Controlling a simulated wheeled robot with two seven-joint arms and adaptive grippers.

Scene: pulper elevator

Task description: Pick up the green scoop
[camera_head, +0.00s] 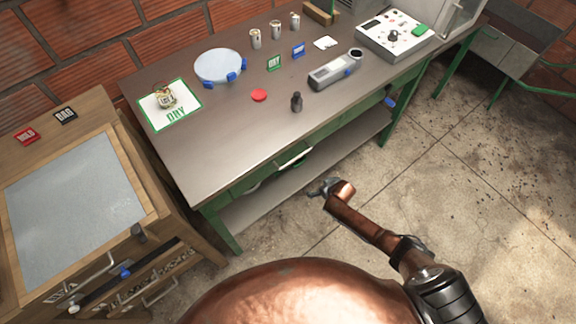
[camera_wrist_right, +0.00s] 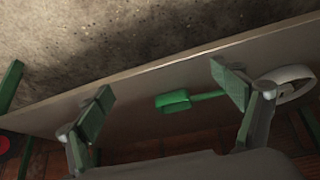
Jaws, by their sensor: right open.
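The green scoop (camera_wrist_right: 174,101) shows in the right wrist view, lying on a flat grey surface with its thin handle pointing right toward one of my fingers. My left gripper is not in view.
The green-legged bench (camera_head: 222,133) carries cups, a scale, a grey device (camera_head: 336,70) and a red disc (camera_head: 259,95). Its lower shelf (camera_head: 332,148) is partly hidden by the top. A white ring-shaped thing (camera_wrist_right: 290,74) lies right of the scoop. Open floor (camera_head: 440,200) lies right.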

